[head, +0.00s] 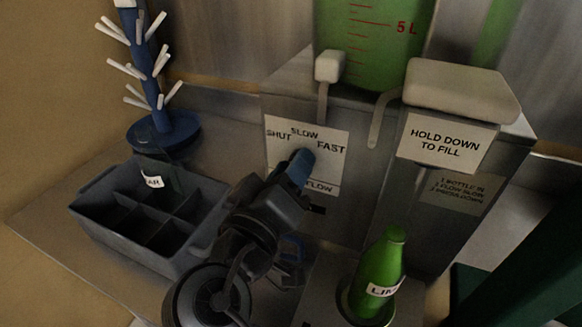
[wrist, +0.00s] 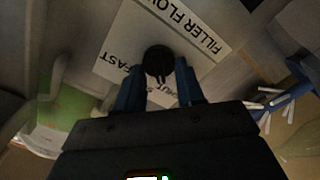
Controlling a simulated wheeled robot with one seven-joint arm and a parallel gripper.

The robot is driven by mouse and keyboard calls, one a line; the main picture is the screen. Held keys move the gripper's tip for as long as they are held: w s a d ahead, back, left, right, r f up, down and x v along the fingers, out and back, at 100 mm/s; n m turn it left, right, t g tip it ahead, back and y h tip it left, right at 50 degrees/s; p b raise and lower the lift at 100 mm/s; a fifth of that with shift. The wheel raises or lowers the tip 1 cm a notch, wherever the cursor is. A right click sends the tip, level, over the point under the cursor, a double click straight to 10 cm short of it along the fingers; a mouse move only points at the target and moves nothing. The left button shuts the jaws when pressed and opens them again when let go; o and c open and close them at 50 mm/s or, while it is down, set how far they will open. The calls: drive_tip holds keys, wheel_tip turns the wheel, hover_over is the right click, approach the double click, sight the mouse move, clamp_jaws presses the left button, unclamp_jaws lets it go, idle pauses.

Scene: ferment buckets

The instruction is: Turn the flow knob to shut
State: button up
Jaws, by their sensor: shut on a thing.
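The flow knob (wrist: 158,61) is a dark round knob on the label plate of the grey filler, seen between my fingers in the wrist view. My gripper (head: 300,165) has its blue fingers at the plate in the head view and is shut on the knob, one finger on each side. The gripper hides the knob in the head view. The label plate (head: 331,166) reads SHUT at left, SLOW at top and FAST at right. I cannot tell clearly which word the knob's pointer faces.
A green bottle (head: 381,262) stands under the filler at right, below a pale pad with a HOLD DOWN TO FILL label (head: 444,142). A grey divided crate (head: 101,219) is at left. A blue bottle tree (head: 163,130) stands behind it. A green tank (head: 368,50) sits on top.

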drive_tip(key=o, duration=1)
drive_tip(key=shift+s, duration=0.1)
drive_tip(key=b+v, duration=0.1)
drive_tip(key=v, duration=0.6)
drive_tip(key=shift+s+a+b, duration=0.2)
drive_tip(key=shift+s+b, duration=0.1)
drive_tip(key=shift+b, duration=0.1)
